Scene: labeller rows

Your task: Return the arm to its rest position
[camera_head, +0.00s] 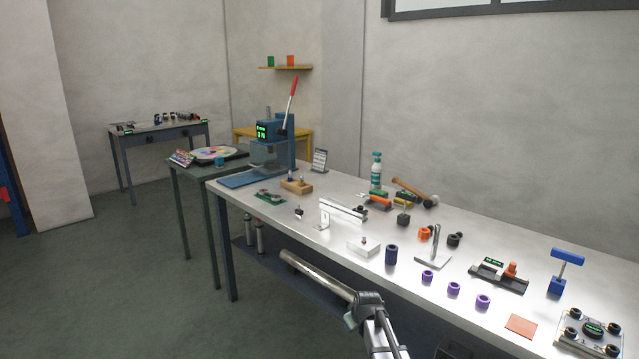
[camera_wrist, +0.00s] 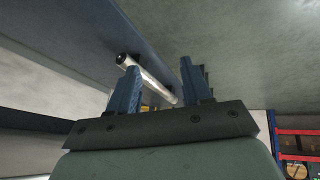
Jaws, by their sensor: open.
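My gripper (camera_wrist: 157,75) shows in the wrist view with its two blue fingers spread apart. I see nothing clasped between them. A silver tube with a dark end (camera_wrist: 150,77) shows behind the fingers, slanting across the gap. I cannot tell its distance from them. In the head view, part of my arm (camera_head: 372,318) rises from the bottom edge in front of the workbench (camera_head: 345,185). I cannot make out the gripper's fingers there.
The bench carries a blue press with a red lever (camera_head: 275,135), a white-and-teal bottle (camera_head: 376,170), purple rings (camera_head: 483,301) and several fixtures. A green side table (camera_head: 192,178) stands at its left end. Open floor (camera_head: 120,290) lies to the left.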

